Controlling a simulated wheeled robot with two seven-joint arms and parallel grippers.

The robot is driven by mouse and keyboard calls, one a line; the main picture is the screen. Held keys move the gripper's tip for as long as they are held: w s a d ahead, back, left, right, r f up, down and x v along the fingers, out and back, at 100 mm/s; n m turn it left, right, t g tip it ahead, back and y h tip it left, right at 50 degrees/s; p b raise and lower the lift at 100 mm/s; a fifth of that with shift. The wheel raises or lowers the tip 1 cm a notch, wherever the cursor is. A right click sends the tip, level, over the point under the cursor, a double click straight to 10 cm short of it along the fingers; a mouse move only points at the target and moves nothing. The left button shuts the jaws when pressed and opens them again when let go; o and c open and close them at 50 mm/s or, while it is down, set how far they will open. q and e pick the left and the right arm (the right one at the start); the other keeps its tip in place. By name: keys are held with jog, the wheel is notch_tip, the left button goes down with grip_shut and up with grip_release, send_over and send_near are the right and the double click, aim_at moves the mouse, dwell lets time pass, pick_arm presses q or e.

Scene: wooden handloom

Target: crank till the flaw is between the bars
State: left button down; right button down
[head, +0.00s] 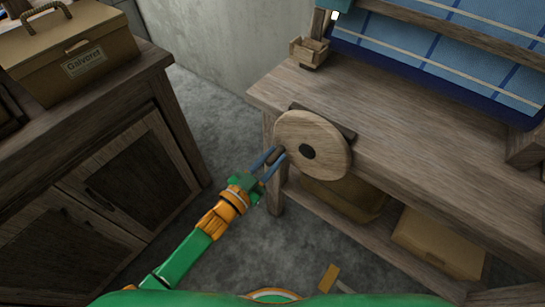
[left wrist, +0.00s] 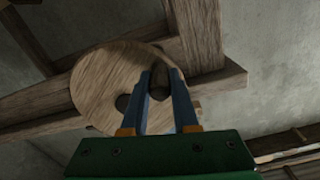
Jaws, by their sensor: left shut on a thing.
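The crank is a round wooden wheel (head: 325,133) with a dark hub, on the front left of the loom. It also shows in the left wrist view (left wrist: 95,85). My left gripper (head: 274,157) is at the wheel's left rim, its blue fingers shut on the crank handle (left wrist: 160,88), which they partly hide. The blue checked cloth (head: 400,52) is on the loom at the upper right, with a wooden bar (head: 440,22) across it. I cannot make out a flaw in the visible cloth. My right gripper is not in view.
A wooden cabinet (head: 120,180) stands at the left with a labelled box (head: 70,50) on it. A small wooden box (head: 308,52) sits on the loom's far left corner. Boxes (head: 437,243) lie on the shelf below. Grey floor lies open between cabinet and loom.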

pick_arm(q)
jog(key=shift+w+a+r+m+p, duration=0.1)
jog(key=shift+a+r+m+p, duration=0.05)
jog(key=shift+r+m+p, duration=0.35)
jog(key=shift+w+a+r+m+p, duration=0.15)
jog(key=shift+r+m+p, duration=0.2)
jog(key=shift+m, duration=0.25)
jog(key=r+m+p, duration=0.2)
jog(key=m, duration=0.1)
jog(key=shift+w+a+r+m, duration=0.15)
jog(key=shift+a+r+m, duration=0.05)
jog(key=shift+m, duration=0.1)
jog(key=shift+r, duration=0.2)
jog(key=shift+r+p, duration=0.3)
jog(key=shift+p, duration=0.2)
jog(key=shift+r, duration=0.1)
jog(key=c, duration=0.7)
grip_release()
